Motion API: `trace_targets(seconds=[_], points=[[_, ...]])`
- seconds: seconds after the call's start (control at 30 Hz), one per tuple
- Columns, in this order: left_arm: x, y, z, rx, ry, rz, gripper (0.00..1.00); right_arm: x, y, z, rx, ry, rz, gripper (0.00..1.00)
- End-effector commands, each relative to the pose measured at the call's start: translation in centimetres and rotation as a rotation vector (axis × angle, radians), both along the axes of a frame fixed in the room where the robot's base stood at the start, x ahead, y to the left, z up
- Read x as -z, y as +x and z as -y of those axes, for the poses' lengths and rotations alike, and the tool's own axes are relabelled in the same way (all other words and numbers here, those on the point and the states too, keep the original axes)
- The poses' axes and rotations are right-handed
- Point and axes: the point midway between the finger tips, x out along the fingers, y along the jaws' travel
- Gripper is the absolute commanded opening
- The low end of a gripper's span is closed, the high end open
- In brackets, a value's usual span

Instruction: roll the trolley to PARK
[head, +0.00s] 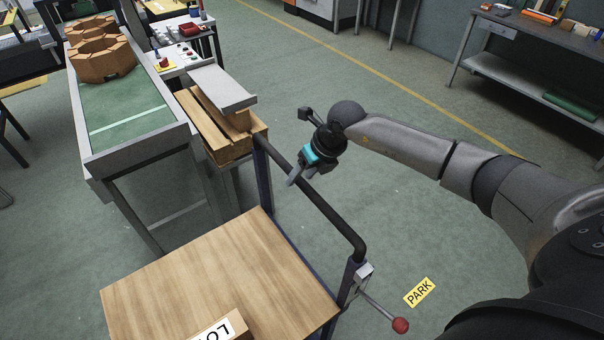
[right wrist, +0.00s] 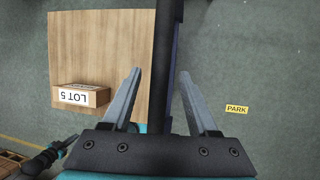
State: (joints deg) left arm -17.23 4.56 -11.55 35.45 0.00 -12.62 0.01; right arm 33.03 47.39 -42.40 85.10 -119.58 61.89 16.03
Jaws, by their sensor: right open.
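The trolley has a wooden deck (head: 215,275) and a dark push bar (head: 335,222) on posts along its right side. The deck also shows in the right wrist view (right wrist: 105,45). The yellow PARK sign (head: 419,292) lies on the floor right of the trolley; it also shows in the right wrist view (right wrist: 236,109). My right gripper (head: 296,176) is open at the push bar. In the right wrist view the bar (right wrist: 167,60) runs between the spread fingers, with gaps on both sides. My left gripper (right wrist: 68,145) seems to show at lower left there; its jaws are unclear.
A wooden LOT 5 box (right wrist: 81,95) sits on the deck. A lever with a red knob (head: 400,325) sticks out from the near post. A green-topped table (head: 125,110) and wooden crates (head: 215,140) stand close behind the trolley. Floor at right is clear.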

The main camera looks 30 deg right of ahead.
Motion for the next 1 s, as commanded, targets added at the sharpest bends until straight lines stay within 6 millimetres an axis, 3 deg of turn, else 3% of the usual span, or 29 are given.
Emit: trace_targets(seconds=[0.33, 0.87, 1.0], points=[[-0.01, 0.03, -0.04, 0.000, 0.001, 0.001, 0.00, 0.29, 0.15, -0.06, 0.000, -0.001, 0.001, 0.59], [-0.02, 0.11, -0.09, -0.001, 0.001, 0.002, 0.00, 0.25, 0.14, -0.04, 0.001, -0.001, 0.001, 0.01], [-0.02, 0.12, -0.10, -0.002, 0.001, 0.002, 0.00, 0.25, 0.14, -0.04, 0.001, -0.001, 0.001, 0.00]])
